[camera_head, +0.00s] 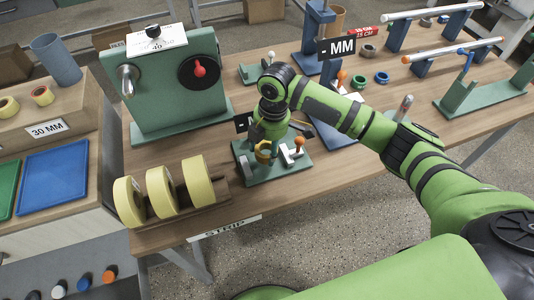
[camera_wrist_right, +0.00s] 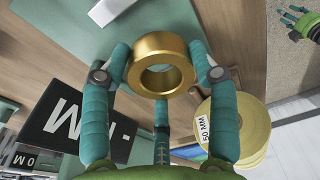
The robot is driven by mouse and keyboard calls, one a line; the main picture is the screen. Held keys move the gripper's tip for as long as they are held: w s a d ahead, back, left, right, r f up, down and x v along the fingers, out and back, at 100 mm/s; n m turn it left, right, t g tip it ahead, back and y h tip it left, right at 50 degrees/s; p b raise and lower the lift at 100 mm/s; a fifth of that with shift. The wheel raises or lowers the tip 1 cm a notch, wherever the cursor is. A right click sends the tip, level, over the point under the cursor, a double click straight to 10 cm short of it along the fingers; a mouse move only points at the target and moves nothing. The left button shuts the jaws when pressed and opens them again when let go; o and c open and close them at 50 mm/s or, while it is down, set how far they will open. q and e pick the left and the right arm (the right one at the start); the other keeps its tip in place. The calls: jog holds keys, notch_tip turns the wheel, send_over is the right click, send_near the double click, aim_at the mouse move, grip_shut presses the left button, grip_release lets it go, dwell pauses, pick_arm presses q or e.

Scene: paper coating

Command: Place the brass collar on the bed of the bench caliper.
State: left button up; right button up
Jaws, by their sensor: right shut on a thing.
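The brass collar (camera_wrist_right: 150,47) is a thick gold ring, held between the teal fingers of my right gripper (camera_wrist_right: 162,75). In the head view the collar (camera_head: 264,153) shows small and partly covered below my right gripper (camera_head: 266,143). The bench caliper (camera_head: 294,171) is a green base with a pale block and an orange-knobbed lever. My right gripper is over its bed, and the collar appears above the green plate; I cannot tell whether they touch. My left gripper (camera_wrist_right: 298,22) shows only small at the wrist view's top right corner, its finger opening unclear.
Several yellow rolls (camera_head: 162,192) stand on a rack left of the caliper. A green gauge stand (camera_head: 176,85) is behind them. Green and dark rings (camera_head: 382,77) lie to the right, near a blue stand with an MM sign (camera_head: 337,47). The table's front edge is close.

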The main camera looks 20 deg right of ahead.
aim_at(267, 157)
notch_tip(267, 157, down, 3)
jog(key=shift+f+p, duration=0.15)
jog(key=shift+p, duration=0.4)
pick_arm(q)
jog(key=shift+s+a+r, duration=0.1)
jog(key=shift+s+r, duration=0.35)
jog(key=shift+r, duration=0.1)
pick_arm(e)
jog(key=shift+f, duration=0.25)
jog(key=shift+f, duration=0.15)
jog(key=o, duration=1)
jog(key=shift+c, duration=0.2)
pick_arm(q)
jog(key=shift+f+b, duration=0.9)
jog(key=shift+b, duration=0.1)
pick_arm(e)
notch_tip(267, 157, up, 12)
jog(key=d, duration=0.1)
jog(key=shift+d, duration=0.15)
